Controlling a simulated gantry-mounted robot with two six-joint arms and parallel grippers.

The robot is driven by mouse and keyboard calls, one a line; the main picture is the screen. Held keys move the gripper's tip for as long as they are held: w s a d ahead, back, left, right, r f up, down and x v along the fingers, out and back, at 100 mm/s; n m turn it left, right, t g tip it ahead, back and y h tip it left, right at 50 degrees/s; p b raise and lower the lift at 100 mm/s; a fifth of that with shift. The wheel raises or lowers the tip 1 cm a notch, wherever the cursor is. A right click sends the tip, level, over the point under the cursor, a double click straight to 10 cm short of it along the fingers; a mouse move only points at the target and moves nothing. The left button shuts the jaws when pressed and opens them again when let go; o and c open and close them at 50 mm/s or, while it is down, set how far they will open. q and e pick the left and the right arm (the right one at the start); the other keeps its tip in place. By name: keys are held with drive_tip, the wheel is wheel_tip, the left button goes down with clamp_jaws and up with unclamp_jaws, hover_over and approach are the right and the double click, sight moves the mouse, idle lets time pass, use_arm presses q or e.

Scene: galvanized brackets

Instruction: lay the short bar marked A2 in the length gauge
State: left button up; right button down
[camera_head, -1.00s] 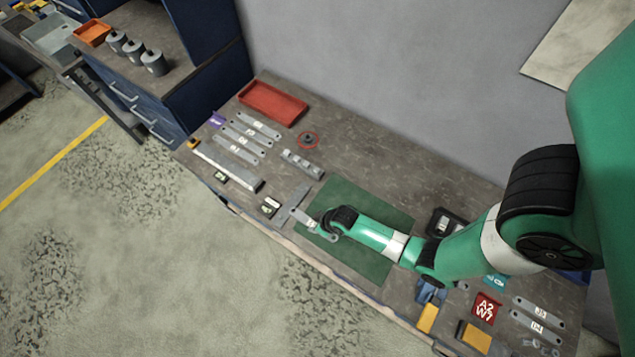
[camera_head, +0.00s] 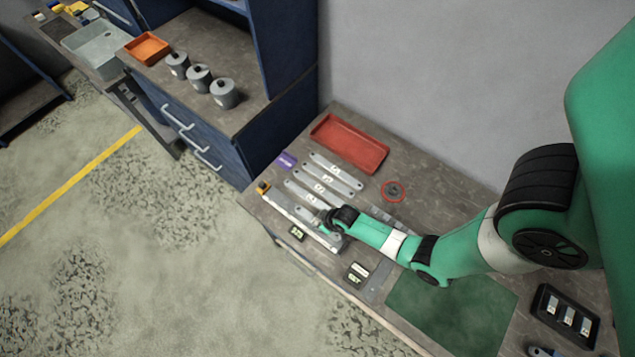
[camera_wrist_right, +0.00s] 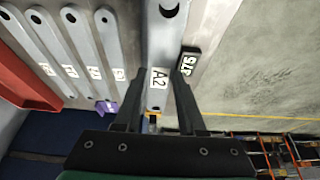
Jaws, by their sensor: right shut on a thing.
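My right gripper (camera_head: 333,220) is shut on the short grey bar marked A2; the bar's white label (camera_wrist_right: 158,80) shows between the fingers in the right wrist view. A round hole shows at the bar's far end. The length gauge (camera_head: 279,200), a long grey channel with a yellow end piece, lies near the bench's front left edge. The gripper and bar are over the gauge's right-hand part, the bar roughly along it. I cannot tell whether the bar touches the gauge, as the gripper hides part of both. My left gripper is not in view.
Several labelled flat bars (camera_head: 335,170) lie behind the gauge, with a red tray (camera_head: 349,144) beyond. Small black label plates (camera_head: 297,232) lie along the front edge. A red-ringed dark round part (camera_head: 393,191) is to the right. The green mat (camera_head: 453,315) is clear.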

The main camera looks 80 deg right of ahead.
sight(332, 234)
drive_tip(key=shift+s+a+f, duration=0.15)
drive_tip(key=shift+s+f, duration=0.05)
drive_tip(key=shift+s, duration=0.3)
wheel_tip(332, 234, down, 7)
drive_tip(key=b, duration=0.6)
drive_tip(key=shift+w+r, duration=0.1)
drive_tip(key=shift+r, duration=0.05)
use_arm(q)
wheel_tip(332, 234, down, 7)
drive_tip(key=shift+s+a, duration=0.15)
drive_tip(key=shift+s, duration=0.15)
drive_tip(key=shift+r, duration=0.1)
use_arm(e)
drive_tip(key=shift+c, duration=2.1)
unclamp_jaws()
drive_tip(key=p+v, duration=0.7)
drive_tip(key=v, duration=0.4)
drive_tip(key=shift+r, duration=0.4)
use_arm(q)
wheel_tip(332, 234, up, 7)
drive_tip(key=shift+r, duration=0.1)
